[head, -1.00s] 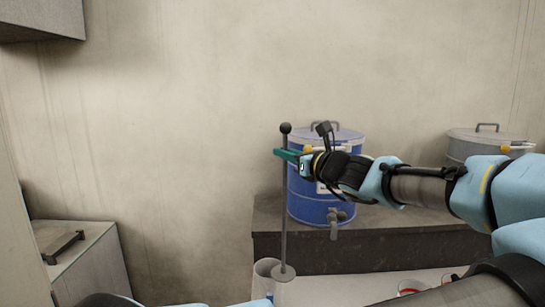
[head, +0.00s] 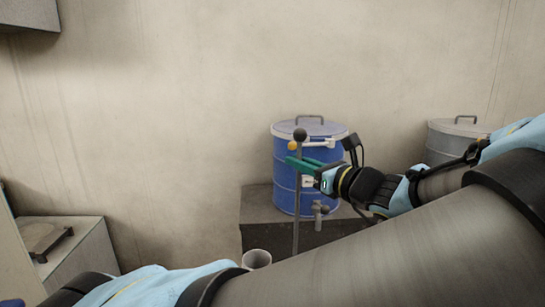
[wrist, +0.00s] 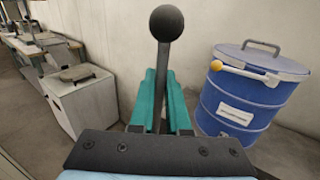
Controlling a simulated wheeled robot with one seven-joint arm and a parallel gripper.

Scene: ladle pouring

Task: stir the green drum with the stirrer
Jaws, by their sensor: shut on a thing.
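My gripper (head: 299,163) has teal fingers and is shut on the stirrer (head: 296,205), a thin grey rod with a dark ball on top. The stirrer hangs about upright in front of the left side of the blue drum. Its lower end is hidden behind my arm in the head view. In the wrist view the teal fingers of my gripper (wrist: 161,90) close around the rod, and the stirrer's ball (wrist: 167,22) stands above them. No green drum shows in either view.
A blue drum (head: 283,175) with a lid, handle and tap stands on a dark ledge (head: 258,205). A grey drum (head: 445,140) is to its right. A white container (head: 257,259) is low, left of the rod. A low pale cabinet (head: 85,262) stands at left.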

